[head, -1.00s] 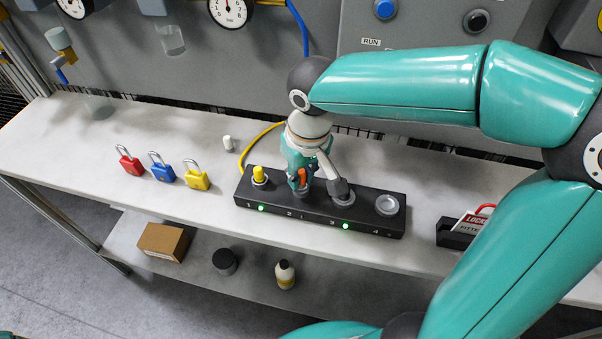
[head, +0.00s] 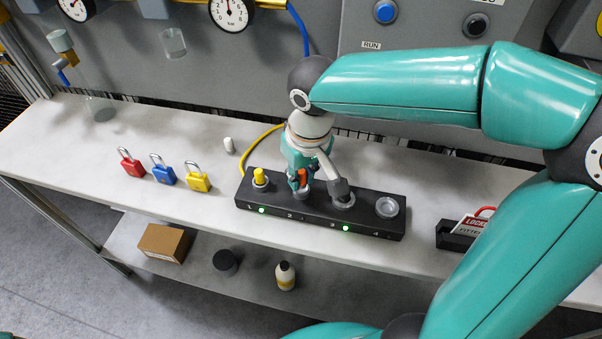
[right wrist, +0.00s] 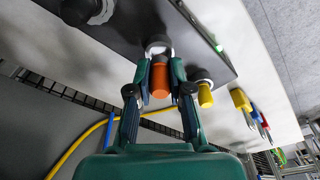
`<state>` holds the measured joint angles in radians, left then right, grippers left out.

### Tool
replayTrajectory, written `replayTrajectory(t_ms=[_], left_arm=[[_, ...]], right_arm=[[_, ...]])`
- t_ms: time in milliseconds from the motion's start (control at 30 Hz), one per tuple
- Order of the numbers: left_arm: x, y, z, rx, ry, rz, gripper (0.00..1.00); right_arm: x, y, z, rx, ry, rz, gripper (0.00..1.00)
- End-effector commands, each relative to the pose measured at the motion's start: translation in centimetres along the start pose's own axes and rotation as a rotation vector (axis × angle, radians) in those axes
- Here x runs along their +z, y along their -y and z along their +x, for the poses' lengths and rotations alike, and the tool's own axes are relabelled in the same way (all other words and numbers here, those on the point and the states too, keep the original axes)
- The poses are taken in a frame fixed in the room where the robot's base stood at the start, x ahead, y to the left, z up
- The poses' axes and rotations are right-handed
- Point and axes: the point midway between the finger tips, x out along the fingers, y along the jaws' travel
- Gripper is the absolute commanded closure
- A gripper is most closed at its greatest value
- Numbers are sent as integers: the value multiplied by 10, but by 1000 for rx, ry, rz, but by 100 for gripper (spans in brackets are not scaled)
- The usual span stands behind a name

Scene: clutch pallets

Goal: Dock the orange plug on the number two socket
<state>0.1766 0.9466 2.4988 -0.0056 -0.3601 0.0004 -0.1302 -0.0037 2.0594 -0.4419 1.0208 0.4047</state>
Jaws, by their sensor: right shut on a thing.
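The orange plug (head: 303,177) is over the number two socket of the black socket block (head: 365,209). My right gripper (head: 303,182) is shut on the plug from above. In the right wrist view the orange plug (right wrist: 160,80) is between the two fingers (right wrist: 160,82), with its far end at the pale socket ring (right wrist: 158,46). I cannot tell whether it is fully seated. Green lamps are lit by one and three; none shows lit by two. My left gripper is not in view.
A yellow plug (head: 259,177) stands in socket one, and a dark grey plug (head: 338,188) in socket three. Socket four (head: 387,207) is empty. Red (head: 131,164), blue (head: 164,173) and yellow (head: 198,181) padlocks lie left. A yellow hose (head: 262,136) runs behind the block.

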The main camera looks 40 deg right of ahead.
Motion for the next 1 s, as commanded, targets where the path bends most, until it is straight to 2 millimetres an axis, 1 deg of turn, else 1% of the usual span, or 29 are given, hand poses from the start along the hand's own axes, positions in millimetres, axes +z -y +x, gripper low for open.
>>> replayTrajectory(t_ms=[267,1000], left_arm=[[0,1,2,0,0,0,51],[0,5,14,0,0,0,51]], right_arm=[[0,0,2,0,0,0,100],[2,0,17,0,0,0,100]])
